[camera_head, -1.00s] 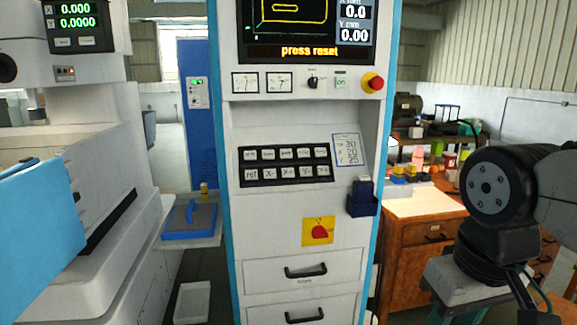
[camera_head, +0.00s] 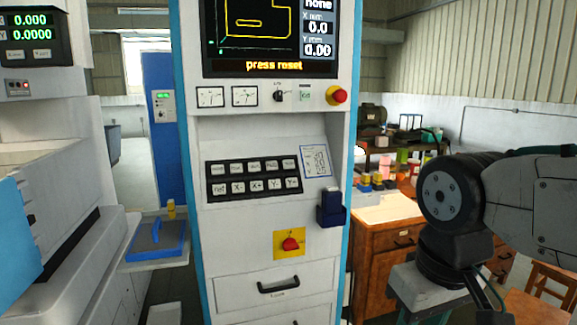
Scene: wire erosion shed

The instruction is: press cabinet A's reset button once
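The control cabinet (camera_head: 225,130) stands in the middle, white with blue edges. I cannot read a letter A on it. Its screen (camera_head: 270,35) shows "press reset" in yellow. Below are two gauges, a small black selector (camera_head: 279,96), a small green-marked label or button (camera_head: 305,95) and a red knob on a yellow collar (camera_head: 337,96). A black keypad (camera_head: 253,178) has two rows of keys; the lower-left key (camera_head: 220,188) seems to read "rst", though the print is small. My arm shows at the right, well apart from the cabinet; my gripper is out of view.
A red rotary switch on a yellow plate (camera_head: 290,243) sits below the keypad, above drawers. A dark blue holder (camera_head: 331,208) juts from the cabinet's right side. A blue tray (camera_head: 158,240) is on a left shelf. A wooden bench (camera_head: 390,208) stands behind at right.

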